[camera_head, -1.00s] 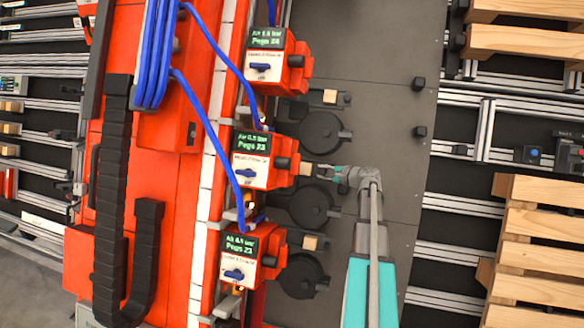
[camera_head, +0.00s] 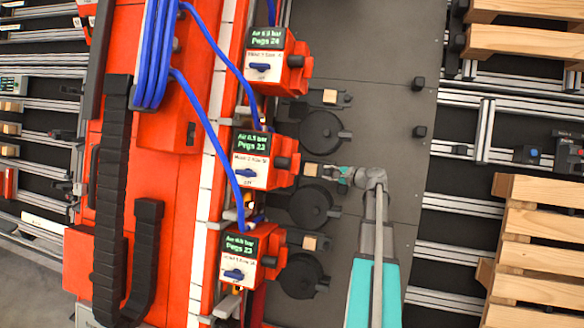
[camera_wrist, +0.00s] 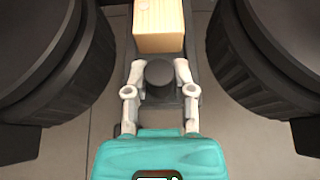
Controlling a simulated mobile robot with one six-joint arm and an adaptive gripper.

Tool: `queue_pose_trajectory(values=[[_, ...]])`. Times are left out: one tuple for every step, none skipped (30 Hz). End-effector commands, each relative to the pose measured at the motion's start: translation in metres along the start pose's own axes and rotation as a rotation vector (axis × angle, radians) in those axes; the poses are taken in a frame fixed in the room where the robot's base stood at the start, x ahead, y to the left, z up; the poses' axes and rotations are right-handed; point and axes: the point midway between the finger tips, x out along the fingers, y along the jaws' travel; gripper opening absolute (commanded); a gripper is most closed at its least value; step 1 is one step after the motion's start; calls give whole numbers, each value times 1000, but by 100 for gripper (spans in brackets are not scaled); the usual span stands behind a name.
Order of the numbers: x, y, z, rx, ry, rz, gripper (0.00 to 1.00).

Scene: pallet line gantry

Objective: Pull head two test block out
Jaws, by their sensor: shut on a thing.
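The middle red head unit (camera_head: 265,160) shows "Pegs 23", and its small label seems to read Head 2. A pale wooden test block (camera_head: 311,170) lies just right of this unit, between two black round discs. In the wrist view the block (camera_wrist: 160,25) sits straight ahead, beyond a black round knob (camera_wrist: 160,73). My gripper (camera_head: 337,174) is at the right side of the block. Its two pale fingers (camera_wrist: 160,85) are shut on the knob from both sides, apart from the wood itself. The link between knob and block is mostly hidden.
Similar units stand above (camera_head: 280,60) and below (camera_head: 252,258), with wooden blocks (camera_head: 330,97) and (camera_head: 309,243) beside them. Black discs (camera_head: 320,132) flank my gripper closely. The grey plate (camera_head: 385,120) is mostly clear to the right. Blue hoses (camera_head: 212,45) loop over the units.

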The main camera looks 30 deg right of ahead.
Motion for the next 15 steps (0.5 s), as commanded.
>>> queue_pose_trajectory(values=[[-2,0,-1,0,1,1,6],[-3,0,-2,0,1,0,6],[-4,0,-2,0,2,0,6],[-6,0,-3,0,2,0,6],[-6,0,-4,0,2,0,6],[-8,0,-4,0,2,0,6],[-9,0,-5,0,2,0,6],[-10,0,-5,0,2,0,6],[-11,0,-6,0,2,0,6],[-12,0,-6,0,2,0,6],[-13,0,-7,0,2,0,6],[-14,0,-7,0,2,0,6],[-15,0,-8,-1,2,0,6],[-16,0,-8,-1,1,0,6],[-17,0,-9,-1,1,0,6]])
